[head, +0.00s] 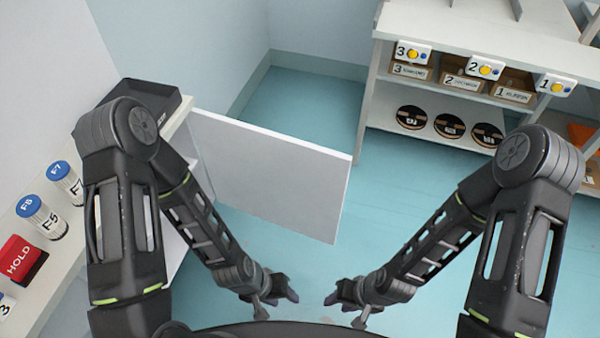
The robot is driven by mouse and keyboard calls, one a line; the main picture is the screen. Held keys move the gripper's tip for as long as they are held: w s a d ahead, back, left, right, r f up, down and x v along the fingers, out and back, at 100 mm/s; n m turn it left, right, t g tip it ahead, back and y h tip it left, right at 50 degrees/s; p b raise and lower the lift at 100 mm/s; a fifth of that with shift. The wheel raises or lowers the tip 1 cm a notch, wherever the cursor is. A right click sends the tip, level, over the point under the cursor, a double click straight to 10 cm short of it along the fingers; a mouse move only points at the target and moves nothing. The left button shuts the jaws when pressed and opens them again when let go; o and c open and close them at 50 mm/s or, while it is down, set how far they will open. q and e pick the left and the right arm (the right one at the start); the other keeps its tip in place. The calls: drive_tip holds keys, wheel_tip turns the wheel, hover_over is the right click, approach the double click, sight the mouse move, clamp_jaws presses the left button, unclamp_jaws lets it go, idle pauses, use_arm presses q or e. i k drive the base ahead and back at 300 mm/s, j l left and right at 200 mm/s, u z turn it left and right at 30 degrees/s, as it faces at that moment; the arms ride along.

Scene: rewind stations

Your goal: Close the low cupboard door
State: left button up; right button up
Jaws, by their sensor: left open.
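The low cupboard door (270,175) is a plain white panel standing open. It juts from the left-hand cupboard out over the blue floor, and its free edge is on the right. My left gripper (280,292) is in front of the door, below its lower edge in the picture, apart from it and empty. It is open, though its jaws look small and dark. My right gripper (342,300) is just to the right of it, also apart from the door. Its jaws are too small and dark to tell. My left arm hides part of the cupboard's front and inside.
The left counter (60,262) carries a black tray (168,97), white jars with blue lids (43,216) and a red HOLD block (20,258). A white shelf unit (462,55) with boxes and reels (449,126) stands at the back right. The floor (390,200) between is clear.

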sight(294, 184)
drive_tip(key=i+l+z, duration=0.25)
drive_tip(key=l+z, duration=0.15)
drive_tip(key=i+l+z, duration=0.3)
drive_tip(key=z, duration=0.15)
drive_tip(key=i+l+z, duration=0.2)
drive_tip(key=i+z, duration=0.2)
drive_tip(key=i+l+u, duration=0.1)
drive_tip(key=i+u, duration=0.2)
drive_tip(key=i+l+u, duration=0.2)
drive_tip(key=i+u, duration=0.25)
drive_tip(key=u, duration=0.35)
drive_tip(key=i+l+u, duration=0.1)
drive_tip(key=u, duration=0.35)
drive_tip(key=i+l+u, duration=0.1)
drive_tip(key=u, duration=0.35)
drive_tip(key=i+l+u, duration=0.1)
drive_tip(key=u, duration=0.3)
drive_tip(key=l+u, duration=0.2)
drive_tip(key=u, duration=0.25)
drive_tip(key=i+l+u, duration=0.1)
drive_tip(key=u, duration=0.3)
drive_tip(key=i+l+u, duration=0.1)
drive_tip(key=l+u, duration=0.35)
drive_tip(key=u, duration=0.3)
drive_tip(key=l+u, duration=0.35)
drive_tip(key=i+j, duration=0.05)
drive_tip(key=j, duration=0.05)
